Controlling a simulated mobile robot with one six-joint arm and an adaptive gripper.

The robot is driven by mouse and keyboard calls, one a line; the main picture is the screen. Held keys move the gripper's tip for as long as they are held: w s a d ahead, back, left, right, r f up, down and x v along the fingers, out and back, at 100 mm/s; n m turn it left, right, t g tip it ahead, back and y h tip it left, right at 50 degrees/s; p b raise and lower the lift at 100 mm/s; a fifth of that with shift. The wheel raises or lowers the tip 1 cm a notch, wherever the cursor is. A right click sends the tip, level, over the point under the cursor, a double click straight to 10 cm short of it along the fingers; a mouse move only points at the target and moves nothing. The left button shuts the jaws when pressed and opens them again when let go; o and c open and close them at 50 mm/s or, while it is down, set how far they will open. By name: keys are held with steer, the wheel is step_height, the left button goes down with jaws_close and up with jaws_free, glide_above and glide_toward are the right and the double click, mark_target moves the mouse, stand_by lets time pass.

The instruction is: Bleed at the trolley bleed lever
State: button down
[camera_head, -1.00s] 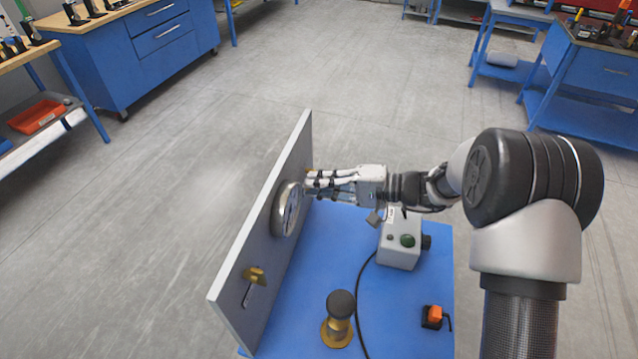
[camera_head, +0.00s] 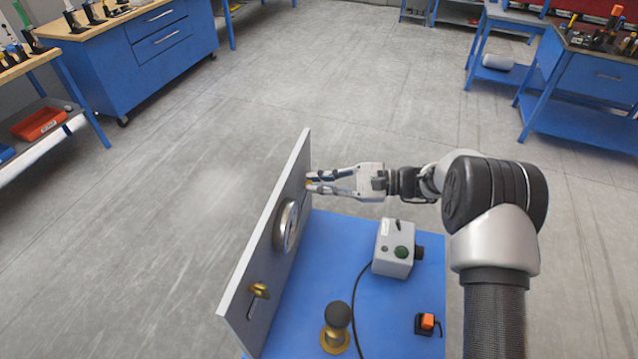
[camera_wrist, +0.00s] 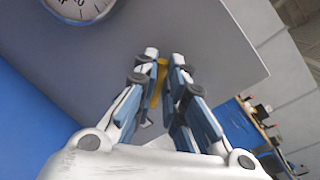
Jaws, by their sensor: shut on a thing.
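A grey upright panel (camera_head: 262,240) stands on the blue trolley top (camera_head: 345,240). A small brass-yellow lever (camera_head: 307,184) sits near the panel's far end, mostly hidden by my fingers. My gripper (camera_head: 309,182) reaches it from the right and is shut on it. In the wrist view, the yellow lever (camera_wrist: 158,84) shows as a narrow strip between the two fingertips of my gripper (camera_wrist: 163,70), in front of the panel (camera_wrist: 215,60). A second brass lever (camera_head: 260,290) is on the panel's near end, apart from my gripper.
A round gauge (camera_head: 287,227) is on the panel between the levers. Blue workbenches (camera_head: 165,50) stand behind; the floor between is clear.

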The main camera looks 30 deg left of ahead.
steer(key=m, duration=0.1)
steer(key=w+m, duration=0.1)
steer(key=m, duration=0.1)
steer(key=shift+w+a+r+g, duration=0.15)
steer(key=shift+w+r+g, duration=0.05)
steer(key=shift+g, duration=0.1)
steer(key=shift+w+a+m+y, duration=0.1)
steer(key=shift+w+m+y, duration=0.2)
steer(key=shift+m, duration=0.5)
steer(key=shift+w+a+m+y, duration=0.1)
steer(key=shift+w+m+y, duration=0.15)
steer(key=shift+m, duration=0.55)
steer(key=c, duration=1.7)
jaws_free()
steer(key=shift+o, duration=0.2)
steer(key=shift+w+d, duration=0.1)
steer(key=v, duration=1.2)
